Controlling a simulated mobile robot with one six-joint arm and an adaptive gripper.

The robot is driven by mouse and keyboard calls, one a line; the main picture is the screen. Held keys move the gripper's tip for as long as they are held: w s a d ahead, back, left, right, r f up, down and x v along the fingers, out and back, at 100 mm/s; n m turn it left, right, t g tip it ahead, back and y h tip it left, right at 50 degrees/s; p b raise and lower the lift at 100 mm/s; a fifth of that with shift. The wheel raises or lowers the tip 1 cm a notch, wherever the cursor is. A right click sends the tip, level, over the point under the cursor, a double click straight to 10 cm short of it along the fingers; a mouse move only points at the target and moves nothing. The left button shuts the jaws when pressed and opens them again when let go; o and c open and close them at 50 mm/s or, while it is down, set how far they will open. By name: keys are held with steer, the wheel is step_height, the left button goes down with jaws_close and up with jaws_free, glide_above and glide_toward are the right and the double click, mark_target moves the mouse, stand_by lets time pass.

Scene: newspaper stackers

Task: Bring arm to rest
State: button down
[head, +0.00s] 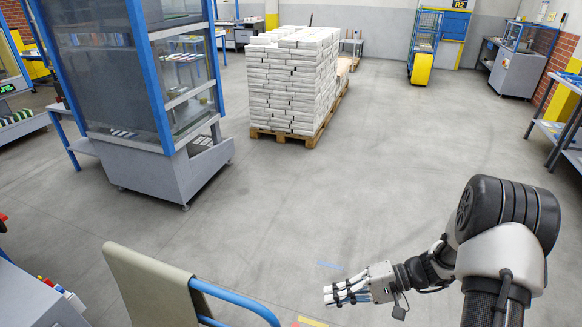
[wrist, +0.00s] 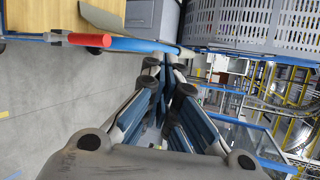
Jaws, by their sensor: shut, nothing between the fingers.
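My gripper (head: 347,290) is at the lower right of the head view, held out to the left over open grey floor. Its fingers are shut and hold nothing. In the wrist view my gripper (wrist: 168,75) fills the middle, its blue-padded fingers together.
A blue-framed machine cabinet (head: 150,100) is at the left. A pallet of stacked newspapers (head: 295,80) is farther back. The middle floor is clear.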

steer(key=s+d+r+n+t+h, duration=0.2)
steer(key=s+r+t+h, duration=0.3)
steer(key=s+r+h, duration=0.8)
steer(key=s+d+r, duration=0.1)
steer(key=s+r, duration=0.6)
steer(key=r, duration=0.2)
steer(key=shift+r+n, duration=0.3)
